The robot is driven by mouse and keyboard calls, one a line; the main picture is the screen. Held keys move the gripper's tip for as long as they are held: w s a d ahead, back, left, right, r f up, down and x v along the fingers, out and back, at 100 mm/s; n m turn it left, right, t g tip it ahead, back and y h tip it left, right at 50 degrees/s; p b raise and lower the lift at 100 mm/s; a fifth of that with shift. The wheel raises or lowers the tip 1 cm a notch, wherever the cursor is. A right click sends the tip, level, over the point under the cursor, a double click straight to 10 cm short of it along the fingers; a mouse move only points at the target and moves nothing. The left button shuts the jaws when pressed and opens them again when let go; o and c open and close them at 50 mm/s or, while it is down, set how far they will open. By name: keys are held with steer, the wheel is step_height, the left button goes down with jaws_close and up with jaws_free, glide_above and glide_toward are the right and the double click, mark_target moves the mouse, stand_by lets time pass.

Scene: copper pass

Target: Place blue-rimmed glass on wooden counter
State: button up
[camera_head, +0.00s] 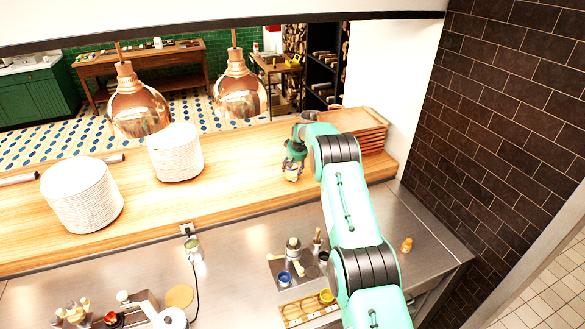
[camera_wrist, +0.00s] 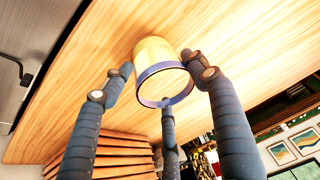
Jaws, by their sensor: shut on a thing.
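The blue-rimmed glass (camera_wrist: 156,52) is yellowish and sits between the fingers of my gripper (camera_wrist: 163,84), which are shut on it. Its blue rim faces the wrist camera. In the head view my gripper (camera_head: 293,165) is over the wooden counter (camera_head: 236,188), with the small glass (camera_head: 292,176) partly hidden under it. The counter's wood grain also fills the background of the wrist view (camera_wrist: 80,75). The glass's base is close to the wood; I cannot tell whether it touches.
Stacked wooden trays (camera_head: 362,130) stand right of my gripper. White plate stacks (camera_head: 175,152) (camera_head: 80,195) stand left on the counter. Copper lamps (camera_head: 240,92) (camera_head: 138,108) hang above. A steel worktop (camera_head: 235,245) in front holds a blue cup (camera_head: 285,278). Wood left of my gripper is clear.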

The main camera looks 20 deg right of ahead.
steer(key=shift+f, duration=0.15)
steer(key=shift+c, duration=0.2)
steer(key=o, duration=1.4)
steer(key=shift+f, duration=0.1)
steer(key=shift+r, duration=0.3)
steer(key=shift+b+v, duration=0.9)
steer(key=shift+v, duration=4.9)
steer(key=shift+s+r, duration=0.15)
